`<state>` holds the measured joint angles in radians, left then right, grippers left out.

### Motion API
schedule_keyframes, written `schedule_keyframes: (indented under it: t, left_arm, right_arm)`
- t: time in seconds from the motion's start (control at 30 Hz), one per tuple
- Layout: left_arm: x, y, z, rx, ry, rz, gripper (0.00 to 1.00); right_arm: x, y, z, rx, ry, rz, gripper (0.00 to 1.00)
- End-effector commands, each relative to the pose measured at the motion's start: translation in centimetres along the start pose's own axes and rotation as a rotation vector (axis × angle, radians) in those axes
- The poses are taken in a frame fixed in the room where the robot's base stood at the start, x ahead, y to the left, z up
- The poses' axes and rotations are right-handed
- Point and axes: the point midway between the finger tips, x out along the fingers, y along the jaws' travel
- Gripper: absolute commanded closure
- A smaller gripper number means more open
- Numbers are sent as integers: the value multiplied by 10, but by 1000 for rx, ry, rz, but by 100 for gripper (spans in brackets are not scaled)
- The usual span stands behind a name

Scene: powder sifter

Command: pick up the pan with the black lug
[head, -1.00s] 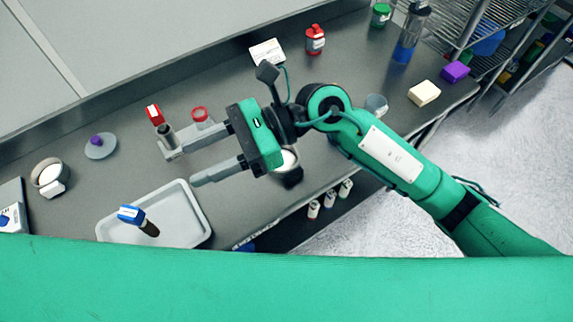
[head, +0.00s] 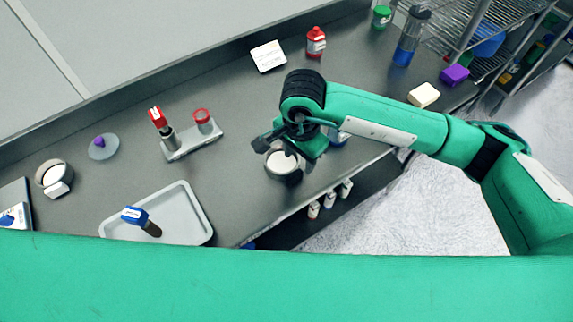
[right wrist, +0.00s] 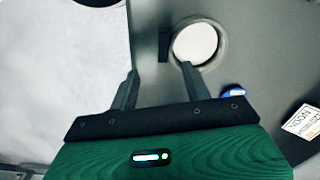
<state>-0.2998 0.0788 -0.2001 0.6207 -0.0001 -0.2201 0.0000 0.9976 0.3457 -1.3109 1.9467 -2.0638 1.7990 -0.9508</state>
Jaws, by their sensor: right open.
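The pan with the black lug (head: 283,164) stands on the grey bench, with pale powder inside. In the right wrist view the pan (right wrist: 195,43) is at the upper middle, and its black lug (right wrist: 164,45) sticks out on its left side. My right gripper (right wrist: 158,68) is open and empty; the lug lies ahead, between the lines of its two fingers, not between the tips. My left gripper is not in view.
Another pan (head: 53,173) with a white lug stands at the far left. A grey tray (head: 110,228) holds a blue-capped item. A stand (head: 194,143) with red-topped pieces, a grey lid (head: 103,147) and a white card (head: 268,56) are nearby. The bench between stand and pan is clear.

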Motion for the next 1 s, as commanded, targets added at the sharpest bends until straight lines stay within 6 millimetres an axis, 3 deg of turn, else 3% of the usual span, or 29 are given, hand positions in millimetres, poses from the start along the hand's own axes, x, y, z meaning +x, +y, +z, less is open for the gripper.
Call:
schedule_keyframes:
  t: [0.1,0.37,0.7,1.0]
  left_arm:
    - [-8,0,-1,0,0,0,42]
    - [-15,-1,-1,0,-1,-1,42]
    - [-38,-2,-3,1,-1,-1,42]
    - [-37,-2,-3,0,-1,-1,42]
  right_arm:
    - [18,0,0,2,-3,2,51]
    - [35,-1,0,2,-4,1,51]
    - [77,-7,-3,0,-4,-1,51]
    - [83,-7,-3,0,-3,-3,53]
